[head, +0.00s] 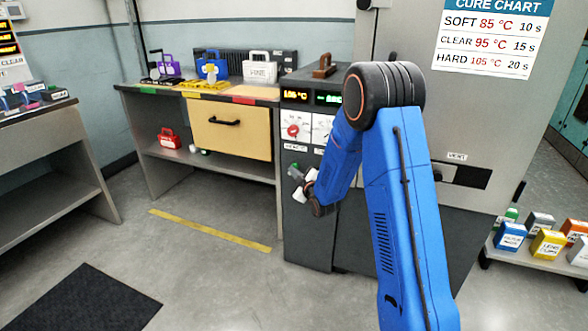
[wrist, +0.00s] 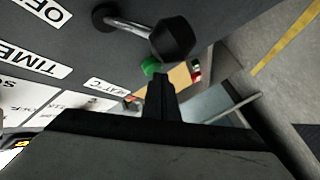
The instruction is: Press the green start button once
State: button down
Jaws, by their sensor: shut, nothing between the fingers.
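The green button (wrist: 150,66) shows in the wrist view as a small green shape just beyond my fingertips, partly hidden by them. My gripper (wrist: 160,78) is shut and empty, with its dark fingers pointing at the lower edge of the green. I cannot tell whether they touch. In the head view my gripper (head: 299,193) is low at the front of the grey machine (head: 308,238), below the dials. A small greenish spot (head: 293,167) shows just above it, too small to make out clearly.
A black-knobbed lever (wrist: 173,40) sticks out of the panel close beside my fingers. Two white dial plates (head: 293,128) are above my gripper. A workbench (head: 150,92) with a tan drawer (head: 230,138) stands to the left. The floor in front is clear.

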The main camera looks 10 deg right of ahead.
jog(key=shift+w+d, duration=0.25)
jog(key=shift+w, duration=0.1)
dwell(0.4)
jog(key=shift+s+a, duration=0.1)
jog(key=shift+s, duration=0.05)
jog(key=shift+s+a, duration=0.5)
jog(key=shift+s, duration=0.25)
jog(key=shift+s+a, duration=0.75)
jog(key=shift+s, duration=0.25)
jog(key=shift+s+a, duration=0.7)
jog(key=shift+s, duration=0.3)
